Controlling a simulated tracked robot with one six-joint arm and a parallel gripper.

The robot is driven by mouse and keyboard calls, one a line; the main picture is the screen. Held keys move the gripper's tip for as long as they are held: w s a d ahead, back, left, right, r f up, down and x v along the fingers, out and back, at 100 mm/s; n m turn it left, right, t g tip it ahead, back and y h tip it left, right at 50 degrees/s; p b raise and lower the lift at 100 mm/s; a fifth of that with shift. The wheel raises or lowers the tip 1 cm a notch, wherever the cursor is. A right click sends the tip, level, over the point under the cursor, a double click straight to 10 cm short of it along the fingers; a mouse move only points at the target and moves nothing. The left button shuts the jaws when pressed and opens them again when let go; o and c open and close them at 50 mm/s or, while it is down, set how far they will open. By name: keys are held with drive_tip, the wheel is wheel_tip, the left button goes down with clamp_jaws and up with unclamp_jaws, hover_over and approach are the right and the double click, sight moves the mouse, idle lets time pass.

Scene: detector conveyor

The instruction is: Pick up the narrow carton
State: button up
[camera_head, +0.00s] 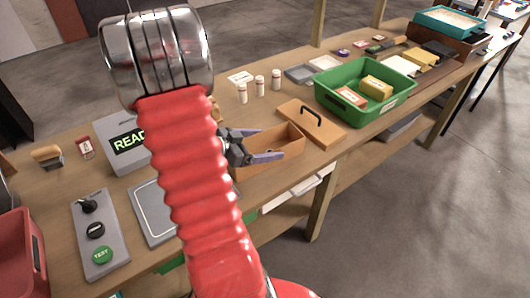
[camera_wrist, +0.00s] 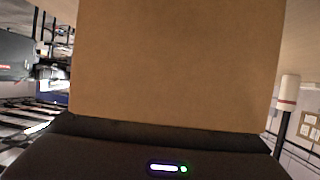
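My gripper (camera_head: 268,146) is in the middle of the head view, right of my red arm, in front of an open tan box (camera_head: 290,148). Its two purple-grey fingers point right and stand apart. The head view does not show clearly whether anything is pinched between them. In the wrist view, a plain brown carton-like face (camera_wrist: 178,65) fills the middle, very close to the camera and right above my dark gripper housing. I cannot tell whether it is the narrow carton or the tan box. My arm hides part of the bench.
A tan lid with a black handle (camera_head: 312,123) lies right of the box. Beyond it stands a green bin (camera_head: 352,112) holding small cartons. Several white vials (camera_head: 260,87) stand behind. A READ sign (camera_head: 112,158) and a button panel (camera_head: 97,225) are at left.

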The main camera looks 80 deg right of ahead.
drive_tip(key=c, duration=0.8)
drive_tip(key=shift+r, duration=0.1)
wheel_tip(320, 180, up, 10)
idle(0.5)
idle(0.4)
